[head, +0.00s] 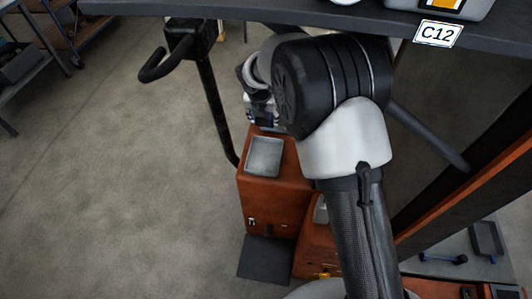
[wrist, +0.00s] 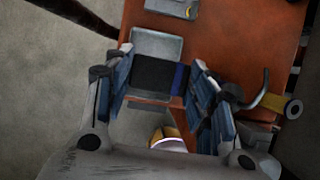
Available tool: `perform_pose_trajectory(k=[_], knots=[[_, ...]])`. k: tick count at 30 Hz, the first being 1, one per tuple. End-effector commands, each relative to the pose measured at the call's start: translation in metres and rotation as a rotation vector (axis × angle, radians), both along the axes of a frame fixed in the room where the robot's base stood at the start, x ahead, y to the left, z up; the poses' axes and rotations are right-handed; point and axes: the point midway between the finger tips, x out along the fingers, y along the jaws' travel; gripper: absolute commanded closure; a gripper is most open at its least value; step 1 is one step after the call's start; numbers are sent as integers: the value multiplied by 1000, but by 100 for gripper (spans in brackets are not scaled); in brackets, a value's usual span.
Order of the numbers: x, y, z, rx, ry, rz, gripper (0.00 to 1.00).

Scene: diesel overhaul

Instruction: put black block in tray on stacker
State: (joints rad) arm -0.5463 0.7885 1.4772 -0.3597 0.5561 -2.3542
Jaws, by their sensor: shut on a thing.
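The black block (wrist: 153,75), with a blue band at its right end, is between the fingers of my gripper (wrist: 158,82) in the wrist view. The gripper is shut on it. The grey tray (wrist: 155,43) shows just beyond the block; the block covers the tray's near part. I cannot tell how high the block is above the tray. In the head view the tray (head: 264,157) lies on top of the orange-red stacker (head: 266,210) and looks empty. My arm hides the block in the head view.
A black tiller handle (head: 190,45) rises at the stacker's left. Another grey item with a yellow part (wrist: 175,7) lies beyond the tray. A grey crank-like lever (wrist: 262,92) is at the right. A shelf with label C12 (head: 437,34) crosses the top. The floor at left is clear.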

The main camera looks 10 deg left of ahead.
Motion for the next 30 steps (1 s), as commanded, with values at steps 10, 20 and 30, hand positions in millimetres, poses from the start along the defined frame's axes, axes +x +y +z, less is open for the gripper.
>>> perform_pose_trajectory(k=[10, 20, 30], knots=[[-1, 2, -66, -4, 5, 25, 75], [0, 2, -145, -2, 2, 24, 75], [0, 2, -174, -1, 2, 22, 75]])
